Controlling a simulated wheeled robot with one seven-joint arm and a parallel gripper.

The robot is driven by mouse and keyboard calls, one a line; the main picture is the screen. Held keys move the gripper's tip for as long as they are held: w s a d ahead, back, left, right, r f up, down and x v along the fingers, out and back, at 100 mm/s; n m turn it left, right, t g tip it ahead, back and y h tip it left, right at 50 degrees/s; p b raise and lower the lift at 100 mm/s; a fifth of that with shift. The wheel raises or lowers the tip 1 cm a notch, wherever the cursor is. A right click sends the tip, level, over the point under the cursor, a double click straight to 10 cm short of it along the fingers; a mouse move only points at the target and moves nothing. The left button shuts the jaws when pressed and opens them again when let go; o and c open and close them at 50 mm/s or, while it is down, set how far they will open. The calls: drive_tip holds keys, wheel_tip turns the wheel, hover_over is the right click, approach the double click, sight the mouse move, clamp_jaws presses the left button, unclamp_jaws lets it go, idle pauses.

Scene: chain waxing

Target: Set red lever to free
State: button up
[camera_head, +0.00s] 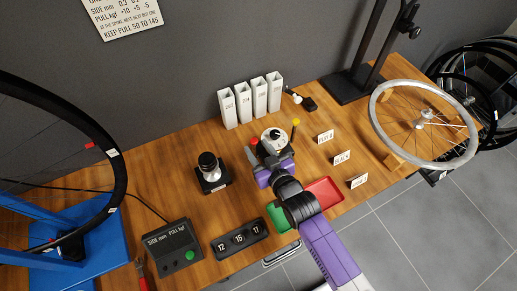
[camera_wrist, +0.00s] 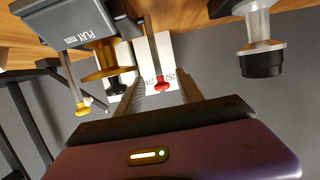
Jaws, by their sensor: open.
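The red lever's round red knob (camera_wrist: 161,84) hangs on a thin metal rod in the wrist view. A black knob (camera_wrist: 117,88) and a yellow knob (camera_wrist: 82,109) stand to its left, on the same grey device marked "PLAY mm" (camera_wrist: 72,27). My gripper (camera_wrist: 157,82) is open, with one finger on each side of the red knob; I cannot tell whether either touches it. In the head view the red knob (camera_head: 254,141) shows at the device's left and the yellow knob (camera_head: 295,122) at its right. My gripper (camera_head: 268,160) covers much of the device.
White labelled boxes (camera_head: 243,106) stand behind the device. A black stand (camera_head: 211,174) is to its left; red (camera_head: 325,192) and green trays lie in front. Small signs (camera_head: 342,158) are to the right, with a wheel (camera_head: 376,120) beyond. A digit display (camera_head: 240,239) is at the front.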

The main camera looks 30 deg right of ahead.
drive_tip(key=v, duration=0.7)
drive_tip(key=shift+s+p, duration=0.3)
drive_tip(key=shift+s, duration=0.1)
drive_tip(key=shift+r, duration=0.1)
drive_tip(key=s+r+p, duration=0.2)
drive_tip(key=s+r, duration=0.8)
drive_tip(key=s, duration=0.4)
drive_tip(key=s+r+p, duration=0.1)
drive_tip(key=s+r, duration=0.9)
drive_tip(key=s, duration=0.4)
drive_tip(key=shift+p, duration=0.4)
drive_tip(key=shift+s+d+r, duration=0.1)
drive_tip(key=shift+s+r, duration=0.05)
idle(0.9)
